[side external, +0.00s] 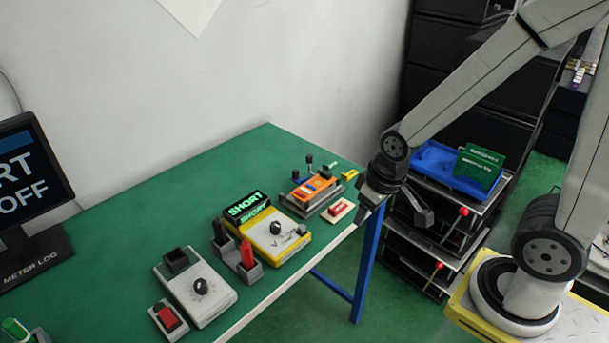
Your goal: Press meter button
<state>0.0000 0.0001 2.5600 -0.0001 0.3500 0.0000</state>
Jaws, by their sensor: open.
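The yellow meter (283,243) lies on the green table with a dark dial and a raised display reading "SHORT" in green. A small grey block, possibly a button, shows at its right corner. A red button (340,209) on a pale base sits near the table's front edge, right of the meter. Another red button (169,318) sits beside a white dial box (197,293) at lower left. My gripper (369,202) is open and empty, just right of the right-hand red button and over the table's edge. Its fingertips are small and partly dark, and their height is hard to judge.
An orange device (311,190) in a dark holder stands behind the right-hand red button. A grey holder with red and black probes (247,256) stands left of the meter. A monitor (30,180) is far left. A blue tray (440,168) sits on the rack at right. The table's back left is clear.

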